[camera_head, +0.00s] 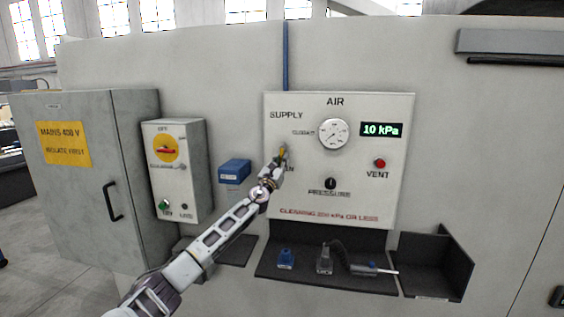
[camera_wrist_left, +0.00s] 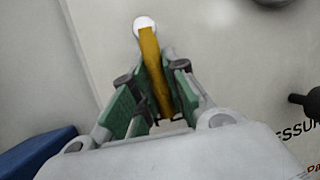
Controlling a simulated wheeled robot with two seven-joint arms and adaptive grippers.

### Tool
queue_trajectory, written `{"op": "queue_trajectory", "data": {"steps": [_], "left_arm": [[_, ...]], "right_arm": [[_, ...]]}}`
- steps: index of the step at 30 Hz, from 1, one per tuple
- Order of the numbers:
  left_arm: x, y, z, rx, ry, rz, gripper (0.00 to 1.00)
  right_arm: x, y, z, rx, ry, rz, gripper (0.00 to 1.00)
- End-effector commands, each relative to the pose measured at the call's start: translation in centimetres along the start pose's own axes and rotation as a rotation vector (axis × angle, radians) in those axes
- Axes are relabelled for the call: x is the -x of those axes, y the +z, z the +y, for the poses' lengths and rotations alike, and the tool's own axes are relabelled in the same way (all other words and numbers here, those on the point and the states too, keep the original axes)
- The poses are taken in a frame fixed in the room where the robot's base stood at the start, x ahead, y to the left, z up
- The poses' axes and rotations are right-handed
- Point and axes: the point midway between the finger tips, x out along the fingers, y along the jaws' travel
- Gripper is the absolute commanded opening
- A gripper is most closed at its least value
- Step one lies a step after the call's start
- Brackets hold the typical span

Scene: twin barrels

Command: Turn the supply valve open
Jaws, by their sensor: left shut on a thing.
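The supply valve's yellow lever (camera_head: 282,152) is on the left of the air panel (camera_head: 345,190), below the word SUPPLY. In the left wrist view the yellow lever (camera_wrist_left: 151,62) runs from a round white pivot at the top down between the green-padded fingers. My left gripper (camera_head: 278,164) is at the lever, and in the left wrist view (camera_wrist_left: 153,105) its fingers are shut on the lever's lower end. The gripper hides part of the lever and the lettering beside it in the head view. My right gripper is not in view.
The panel has a gauge (camera_head: 333,134), a display (camera_head: 381,129) reading 10 kPa, a red vent button (camera_head: 379,163) and a black pressure knob (camera_head: 330,183). A blue box (camera_head: 234,170) is close left of my gripper. A dark shelf (camera_head: 300,279) with tools is below.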

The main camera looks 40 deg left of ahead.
Motion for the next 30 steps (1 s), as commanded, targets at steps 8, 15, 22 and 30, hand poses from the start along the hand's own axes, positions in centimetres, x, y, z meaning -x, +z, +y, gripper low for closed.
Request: {"op": "queue_trajectory", "data": {"steps": [8,15,22,30], "left_arm": [[0.0,-0.1,0.0,-0.002,0.000,0.001,0.37],[0.0,0.0,0.0,-0.001,0.000,0.000,0.37],[0.2,-0.1,0.0,-0.001,0.000,0.000,0.37],[1.3,-0.1,0.1,0.000,0.001,0.001,0.37]], "right_arm": [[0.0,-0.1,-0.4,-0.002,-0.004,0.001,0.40],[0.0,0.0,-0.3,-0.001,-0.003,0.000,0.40],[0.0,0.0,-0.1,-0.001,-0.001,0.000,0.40],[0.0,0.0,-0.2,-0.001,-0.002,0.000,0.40]]}}
